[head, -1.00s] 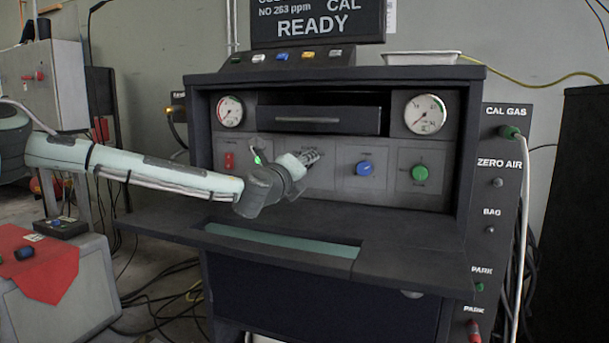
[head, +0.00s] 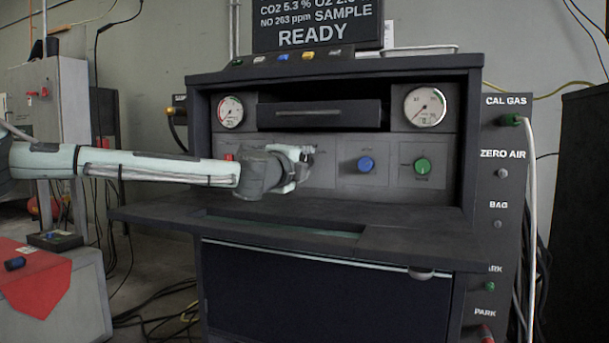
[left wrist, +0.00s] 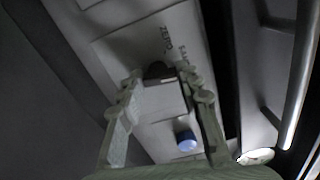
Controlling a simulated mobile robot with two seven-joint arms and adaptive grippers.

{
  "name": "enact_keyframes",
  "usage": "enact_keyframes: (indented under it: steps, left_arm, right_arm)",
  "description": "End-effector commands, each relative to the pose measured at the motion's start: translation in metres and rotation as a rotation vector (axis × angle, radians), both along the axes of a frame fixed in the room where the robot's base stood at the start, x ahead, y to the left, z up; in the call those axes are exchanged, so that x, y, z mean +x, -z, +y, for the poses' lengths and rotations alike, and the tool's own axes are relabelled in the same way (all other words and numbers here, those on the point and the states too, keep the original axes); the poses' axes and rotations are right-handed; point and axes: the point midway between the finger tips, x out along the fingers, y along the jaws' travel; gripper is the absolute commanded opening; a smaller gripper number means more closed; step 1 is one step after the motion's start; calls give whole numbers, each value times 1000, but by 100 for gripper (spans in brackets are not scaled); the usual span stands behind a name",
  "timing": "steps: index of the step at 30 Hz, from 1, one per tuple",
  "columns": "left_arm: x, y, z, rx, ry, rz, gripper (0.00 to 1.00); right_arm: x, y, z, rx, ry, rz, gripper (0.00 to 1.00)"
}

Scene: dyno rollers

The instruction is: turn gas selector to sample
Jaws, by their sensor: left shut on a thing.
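The gas selector, a dark knob (left wrist: 157,70), shows between the fingertips in the left wrist view, beside small printed labels, one reading ZERO. My left gripper (head: 303,154) is at the dark panel (head: 335,178) in the head view and hides the knob there. It also shows in the left wrist view (left wrist: 164,88), with its fingers shut on the knob. The knob's pointer cannot be made out. The display (head: 317,22) above the bench reads SAMPLE and READY. My right gripper is not in view.
Right of the gripper are a blue knob (head: 366,164) and a green knob (head: 422,166). Two round gauges (head: 425,107) and a drawer (head: 318,114) sit above. A shelf (head: 410,240) juts out below. A port column (head: 500,215) with a white hose stands right.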

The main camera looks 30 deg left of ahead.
Motion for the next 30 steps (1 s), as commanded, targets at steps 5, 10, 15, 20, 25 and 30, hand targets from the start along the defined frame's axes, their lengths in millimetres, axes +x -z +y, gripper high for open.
enact_keyframes:
  steps: [5,10,15,20,25,30]
  left_arm:
    - [0,1,1,-82,-2,-22,5]
    - [0,0,1,-127,-3,-32,5]
    - [0,-1,1,-145,-3,-37,5]
    - [0,-2,1,-147,-3,-38,5]
    - [0,-2,2,-147,-3,-38,5]
    - [0,-1,1,-147,-2,-36,51]
  right_arm:
    - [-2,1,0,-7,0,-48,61]
    - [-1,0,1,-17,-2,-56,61]
    - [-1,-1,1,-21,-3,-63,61]
    - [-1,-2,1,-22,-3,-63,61]
    - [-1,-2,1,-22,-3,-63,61]
    - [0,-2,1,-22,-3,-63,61]
